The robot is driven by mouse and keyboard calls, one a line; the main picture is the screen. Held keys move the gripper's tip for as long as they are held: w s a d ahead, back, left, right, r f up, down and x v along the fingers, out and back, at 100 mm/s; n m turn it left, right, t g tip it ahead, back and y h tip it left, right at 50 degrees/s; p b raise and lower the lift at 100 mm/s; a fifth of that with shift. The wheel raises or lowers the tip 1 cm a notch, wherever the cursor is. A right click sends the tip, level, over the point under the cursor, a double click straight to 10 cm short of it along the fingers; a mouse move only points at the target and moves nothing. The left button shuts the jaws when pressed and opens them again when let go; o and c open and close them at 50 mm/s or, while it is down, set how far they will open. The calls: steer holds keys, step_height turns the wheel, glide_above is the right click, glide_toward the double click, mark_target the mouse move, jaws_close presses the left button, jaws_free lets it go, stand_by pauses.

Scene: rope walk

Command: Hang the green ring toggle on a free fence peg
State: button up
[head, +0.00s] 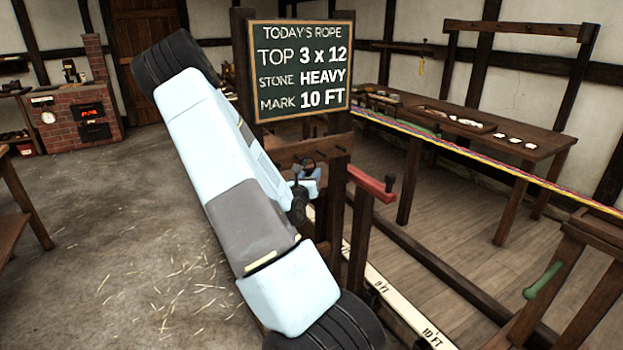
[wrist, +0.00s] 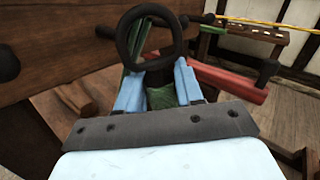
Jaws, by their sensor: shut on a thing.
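My gripper (wrist: 158,82) is shut on the green ring toggle, whose green body (wrist: 160,97) shows between the two blue fingers in the wrist view. Its dark round ring (wrist: 177,40) stands up beyond the fingertips, in front of the brown fence board (wrist: 60,48). Dark pegs jut from the board: one at the far left (wrist: 8,64) and one right of the ring (wrist: 207,18). A dark stub shows at the ring's left edge; I cannot tell whether the ring touches it.
A red crank arm (head: 371,183) juts out right of my gripper, close to it. A chalkboard (head: 302,115) stands above the fence. A stretched coloured rope (head: 480,167) and a long workbench (head: 480,130) lie to the right. The floor at left is open, with straw.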

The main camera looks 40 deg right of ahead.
steer(key=shift+w+d+f, duration=0.15)
steer(key=shift+w+d, duration=0.05)
steer(key=shift+w, duration=0.55)
steer(key=shift+w+d+f, duration=0.15)
steer(key=shift+w+f, duration=0.05)
steer(key=shift+w, duration=0.6)
steer(key=shift+w+d+f, duration=0.15)
steer(key=shift+w+d, duration=0.05)
steer(key=shift+w, duration=0.55)
steer(key=shift+w+a+f, duration=0.1)
steer(key=o, duration=0.9)
steer(key=shift+o, duration=1.2)
steer(key=shift+a+f, duration=0.1)
steer(key=shift+a, duration=0.15)
steer(key=r+v, duration=0.1)
steer(key=v, duration=1.2)
steer(key=shift+s+f, duration=0.3)
steer(key=shift+f, duration=0.05)
steer(key=shift+r, duration=0.1)
